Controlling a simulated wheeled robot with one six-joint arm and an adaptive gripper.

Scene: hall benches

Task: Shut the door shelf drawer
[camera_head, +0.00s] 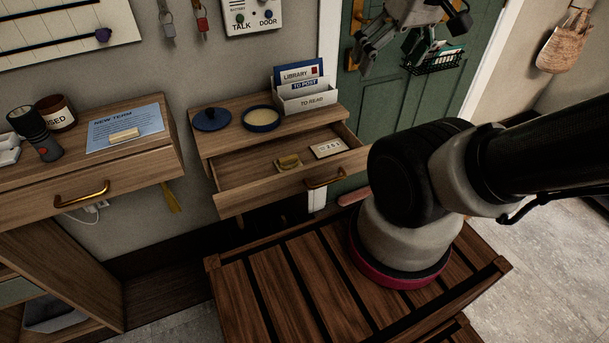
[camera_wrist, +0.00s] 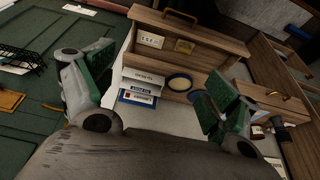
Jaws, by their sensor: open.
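The door shelf (camera_head: 225,142) is a small wooden wall shelf beside the green door. Its drawer (camera_head: 262,196) is pulled out toward me, with a brass handle (camera_head: 325,178) on its front. In the drawer lie a small brass-coloured item (camera_head: 289,162) and a white number card (camera_head: 327,148). My gripper (camera_head: 398,45) is raised in front of the green door, above and right of the drawer, touching nothing I can see. In the wrist view my gripper (camera_wrist: 158,72) has its fingers wide apart and empty, and the open drawer (camera_wrist: 205,38) shows upside down beyond them.
On the shelf top stand a blue lid (camera_head: 211,119), a round blue dish (camera_head: 261,118) and a letter holder (camera_head: 306,98). Another wooden shelf with a drawer (camera_head: 85,190) is at left. A slatted bench (camera_head: 265,290) lies below. The door (camera_head: 375,105) carries a wire basket (camera_head: 435,64).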

